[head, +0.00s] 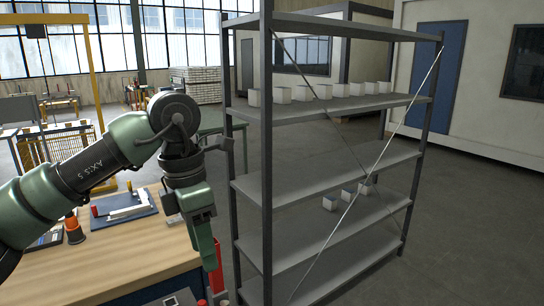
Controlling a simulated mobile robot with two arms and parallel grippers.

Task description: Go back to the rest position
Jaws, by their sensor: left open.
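My left arm comes in from the left. My right gripper does not show.
A grey metal shelf rack (325,106) with diagonal braces stands close at the right of my gripper. Small white boxes (338,90) line an upper shelf, a few sit lower. The wooden workbench (130,255) carries an orange-black item (74,231). Floor at right (470,220) is clear.

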